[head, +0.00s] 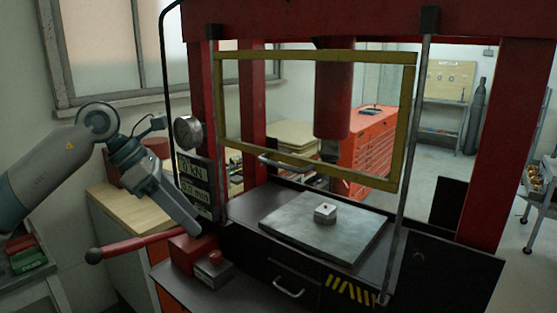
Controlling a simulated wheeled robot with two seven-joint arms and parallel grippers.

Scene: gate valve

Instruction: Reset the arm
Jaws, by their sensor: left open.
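My left arm comes in from the left, and its gripper (190,222) is in front of the press's left side. The gripper points down and right, close to the digital readout (194,184) and above the red box at the pump. Its jaws are open, seen nearly edge-on, with nothing seen between them. A red lever (145,243) with a dark ball knob slants out to the left, below the gripper; I cannot tell whether they touch. My right gripper is out of view.
The red press frame (490,150) holds a yellow-edged guard (406,130) in front of the ram (333,95). A small metal block (325,213) sits on the steel plate (290,226). A round gauge (188,132) is beside the left post. A wooden cabinet stands behind my arm.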

